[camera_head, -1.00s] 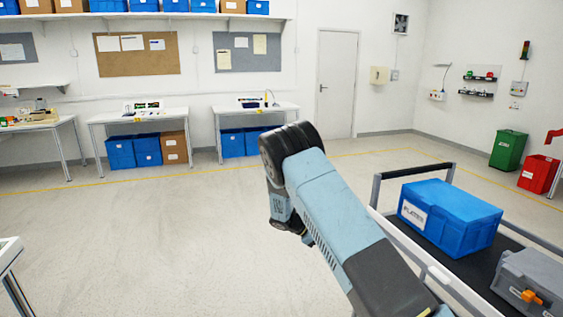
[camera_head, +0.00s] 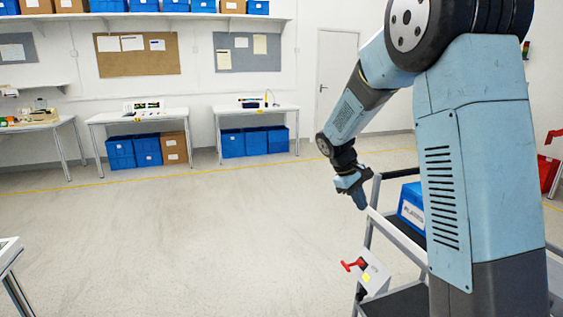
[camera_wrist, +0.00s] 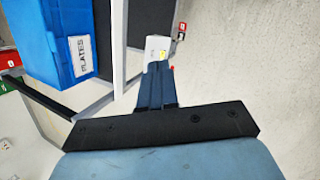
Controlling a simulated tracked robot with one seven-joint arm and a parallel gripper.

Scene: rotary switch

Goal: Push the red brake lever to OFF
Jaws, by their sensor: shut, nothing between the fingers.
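The red brake lever (camera_head: 354,264) sticks out to the left from a small light-grey box (camera_head: 377,272) with a yellow label, on the side of the cart. My gripper (camera_head: 360,203) is shut and empty, pointing down beside the cart's top rail, above and apart from the lever. In the wrist view my shut fingers (camera_wrist: 157,72) point toward the grey box (camera_wrist: 158,46). A sliver of red lever (camera_wrist: 172,69) shows just right of the fingers there; the rest is hidden. The lettering on the box is too small to read.
The cart (camera_head: 390,232) carries a blue PLATES bin (camera_head: 412,208), also in the wrist view (camera_wrist: 48,40). My arm hides much of the cart in the head view. Open floor (camera_head: 210,240) lies to the left. Benches (camera_head: 255,110) stand along the back wall.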

